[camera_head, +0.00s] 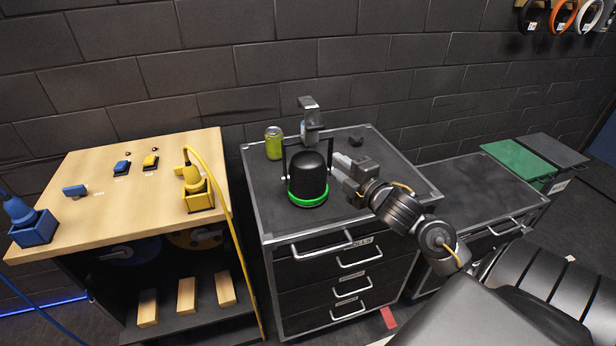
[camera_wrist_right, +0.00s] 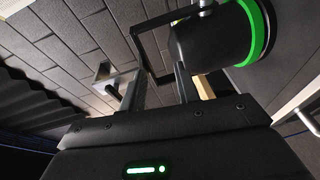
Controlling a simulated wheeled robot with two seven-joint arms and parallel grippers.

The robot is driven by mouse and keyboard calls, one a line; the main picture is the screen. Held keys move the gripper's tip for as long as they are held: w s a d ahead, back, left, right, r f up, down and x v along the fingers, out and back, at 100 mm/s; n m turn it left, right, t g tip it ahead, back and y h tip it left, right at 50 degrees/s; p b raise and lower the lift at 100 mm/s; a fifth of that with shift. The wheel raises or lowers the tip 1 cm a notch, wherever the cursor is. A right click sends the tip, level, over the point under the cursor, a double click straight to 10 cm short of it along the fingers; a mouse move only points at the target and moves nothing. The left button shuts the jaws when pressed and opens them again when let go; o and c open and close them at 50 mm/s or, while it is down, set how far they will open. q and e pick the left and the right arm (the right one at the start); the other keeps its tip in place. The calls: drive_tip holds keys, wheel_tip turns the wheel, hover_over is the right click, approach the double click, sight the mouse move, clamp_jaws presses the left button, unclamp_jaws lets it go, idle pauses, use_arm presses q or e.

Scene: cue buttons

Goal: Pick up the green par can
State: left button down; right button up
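The green par can (camera_head: 308,182) is a black rounded housing with a bright green ring at its lower rim and a black yoke. It stands on the dark top of the middle drawer cabinet (camera_head: 390,180). The par can also shows in the right wrist view (camera_wrist_right: 215,38), at the upper right. My right gripper (camera_head: 342,164) is at the right side of the par can, close to its yoke. In the right wrist view its two fingers (camera_wrist_right: 158,88) are apart, with part of the yoke showing between or just beyond them. Contact cannot be told. My left gripper is not in view.
A wooden bench (camera_head: 130,195) with blue and yellow plugs is at left. A lower cabinet (camera_head: 465,188) is at right; a brick wall is behind.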

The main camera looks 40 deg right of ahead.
sight(321, 140)
drive_tip(key=shift+n+t, duration=0.4)
drive_tip(key=shift+n, duration=0.2)
drive_tip(key=w+r, duration=0.1)
drive_tip(key=w, duration=0.1)
drive_tip(key=w+r+p, duration=0.1)
drive_tip(key=w, duration=0.1)
drive_tip(key=w+d+r+p, duration=0.1)
drive_tip(key=w, duration=0.2)
drive_tip(key=shift+d, duration=0.1)
drive_tip(key=w, duration=0.1)
drive_tip(key=w+p, duration=0.1)
drive_tip(key=w, duration=0.1)
drive_tip(key=shift+w+d+f+p, duration=0.1)
drive_tip(key=shift+w+d+p, duration=0.2)
drive_tip(key=shift+p, duration=0.1)
drive_tip(key=shift+w, duration=0.35)
drive_tip(key=shift+f, duration=0.1)
clamp_jaws()
